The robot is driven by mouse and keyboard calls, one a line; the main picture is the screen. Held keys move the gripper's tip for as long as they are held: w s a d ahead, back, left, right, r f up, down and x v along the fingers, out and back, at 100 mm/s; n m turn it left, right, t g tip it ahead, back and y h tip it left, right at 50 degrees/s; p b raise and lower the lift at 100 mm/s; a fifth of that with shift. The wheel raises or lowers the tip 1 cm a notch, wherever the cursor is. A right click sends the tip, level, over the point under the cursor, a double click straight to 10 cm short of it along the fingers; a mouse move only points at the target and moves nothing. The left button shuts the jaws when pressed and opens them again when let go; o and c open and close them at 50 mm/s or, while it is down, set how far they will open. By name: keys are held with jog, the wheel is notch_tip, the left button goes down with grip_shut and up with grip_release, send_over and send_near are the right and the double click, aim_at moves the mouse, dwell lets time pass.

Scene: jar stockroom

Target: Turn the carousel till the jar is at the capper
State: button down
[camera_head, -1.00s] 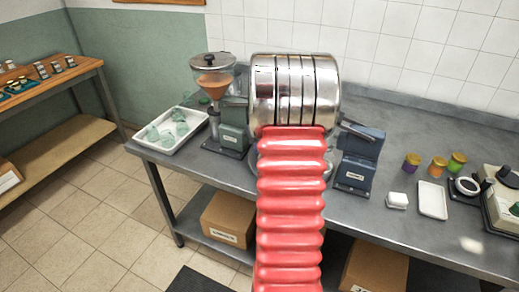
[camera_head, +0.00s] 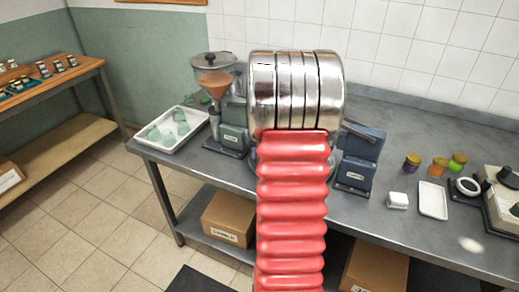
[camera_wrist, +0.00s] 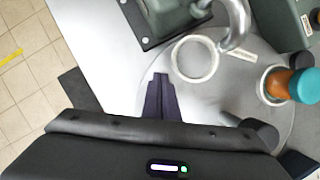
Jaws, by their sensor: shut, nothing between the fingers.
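The carousel (camera_wrist: 211,94) is a grey round plate in the wrist view, with an empty pale ring (camera_wrist: 195,59) and a dark upright peg (camera_wrist: 262,133). The jar (camera_wrist: 277,82), orange with a teal lid, stands in a seat at the plate's right side. My gripper (camera_wrist: 160,78) is shut and empty, over the plate's left edge, apart from the jar and left of the peg. In the head view my arm hides almost all of the carousel. The blue machine (camera_head: 362,160) right of my arm looks like the capper; its label is too small to read.
A hopper machine (camera_head: 232,135) stands left of my arm; a curved metal spout (camera_wrist: 237,25) hangs near the empty ring. A white tray (camera_head: 148,147) with green pieces is at the bench's left end. Several coloured jars (camera_head: 438,167), a scale and a white tray (camera_head: 432,200) are at right.

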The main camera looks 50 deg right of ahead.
jog(key=s+a+r, duration=0.2)
jog(key=a+r, duration=0.2)
jog(key=r, duration=0.5)
jog(key=shift+a+r, duration=0.15)
jog(key=shift+a, duration=0.05)
jog(key=a+r+n, duration=0.3)
jog(key=a+n, duration=0.6)
jog(key=a, duration=0.2)
jog(key=a+r+n, duration=0.4)
jog(key=a+n, duration=0.5)
jog(key=a, duration=0.3)
jog(key=s+a+n, duration=0.6)
jog(key=a+n, duration=0.2)
jog(key=n, duration=0.3)
jog(key=s+a+n+t+y, duration=0.1)
jog(key=s+a+n, duration=0.5)
jog(key=n, duration=0.5)
jog(key=shift+s+a+f+y, duration=0.3)
jog(key=shift+a+f, duration=0.1)
jog(key=shift+a, duration=0.85)
